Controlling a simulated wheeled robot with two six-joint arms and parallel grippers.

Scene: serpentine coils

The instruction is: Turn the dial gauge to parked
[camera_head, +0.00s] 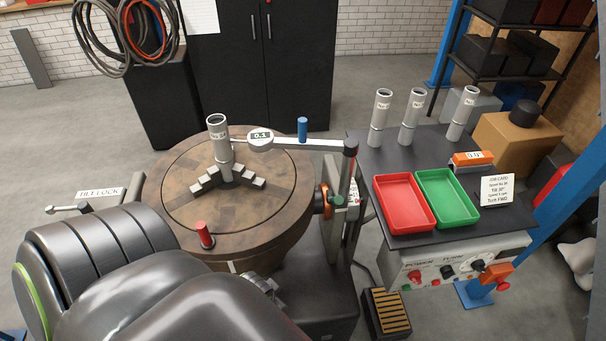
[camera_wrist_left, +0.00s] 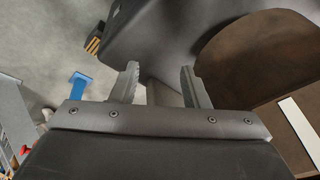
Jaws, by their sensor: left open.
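The dial gauge (camera_head: 261,139) is a round white dial with a small green display, on a grey arm (camera_head: 318,145) that reaches left from a post (camera_head: 346,175) with a dark cap. A blue handle (camera_head: 302,129) stands up on the arm. The dial is over the round brown table, beside the upright grey tube (camera_head: 219,146) held in a stepped chuck. My left gripper (camera_wrist_left: 160,86) is open and empty in the left wrist view, beside the table's dark base. In the head view my dark arm covers the front left and hides the gripper. My right gripper is in neither view.
A red knob (camera_head: 204,236) stands on the round table's front rim. A tilt lock lever (camera_head: 68,208) is at left. At right, a bench holds a red tray (camera_head: 381,188), a green tray (camera_head: 458,178), several grey tubes and a job card (camera_head: 497,190). A pedal (camera_head: 386,311) is on the floor.

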